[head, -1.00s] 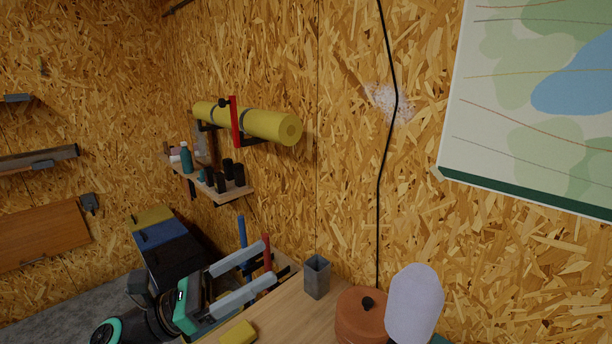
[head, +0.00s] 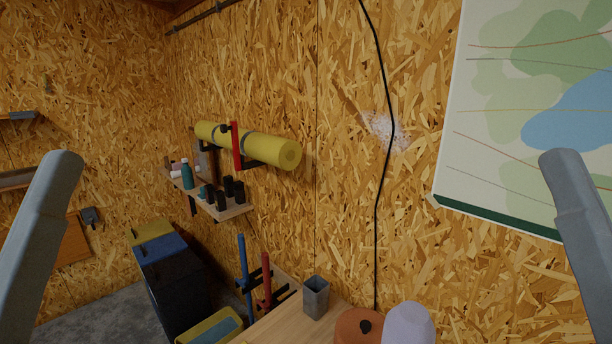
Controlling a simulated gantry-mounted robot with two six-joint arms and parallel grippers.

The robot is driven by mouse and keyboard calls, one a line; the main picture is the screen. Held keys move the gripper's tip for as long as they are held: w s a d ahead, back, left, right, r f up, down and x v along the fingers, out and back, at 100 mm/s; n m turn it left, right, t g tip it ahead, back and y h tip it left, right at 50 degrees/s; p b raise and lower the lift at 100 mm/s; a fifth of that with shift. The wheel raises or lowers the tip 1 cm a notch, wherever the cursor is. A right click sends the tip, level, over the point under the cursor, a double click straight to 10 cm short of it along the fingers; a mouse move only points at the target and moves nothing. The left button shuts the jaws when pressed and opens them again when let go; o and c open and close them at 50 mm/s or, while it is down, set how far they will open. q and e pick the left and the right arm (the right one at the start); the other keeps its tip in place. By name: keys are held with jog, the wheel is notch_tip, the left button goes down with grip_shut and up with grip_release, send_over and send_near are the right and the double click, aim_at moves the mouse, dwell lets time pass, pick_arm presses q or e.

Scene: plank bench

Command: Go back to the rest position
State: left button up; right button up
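Neither of my grippers shows in the head view. Only two grey links of my arms are visible, one rising at the left edge and one at the right edge. Their lower ends and the grippers are out of the picture. Between them, a strip of the wooden bench (head: 285,325) shows at the bottom.
On the bench stand a grey square cup (head: 316,298), a terracotta lidded pot (head: 352,327) and a pale rounded object (head: 408,326). A yellow-rimmed container (head: 190,336) is at the bottom. The wall holds a shelf (head: 235,211), yellow roll (head: 262,146) and map (head: 480,120).

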pick_arm(q)
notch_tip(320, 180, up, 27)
jog(key=p, duration=2.4)
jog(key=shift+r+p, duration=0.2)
jog(key=shift+p, duration=0.1)
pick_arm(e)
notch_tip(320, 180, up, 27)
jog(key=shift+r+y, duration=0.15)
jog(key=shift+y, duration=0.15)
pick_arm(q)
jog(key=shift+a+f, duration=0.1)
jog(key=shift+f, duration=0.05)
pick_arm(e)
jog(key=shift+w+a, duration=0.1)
pick_arm(q)
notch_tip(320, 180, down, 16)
jog(key=b, duration=1.6)
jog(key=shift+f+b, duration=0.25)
jog(key=shift+b, duration=0.15)
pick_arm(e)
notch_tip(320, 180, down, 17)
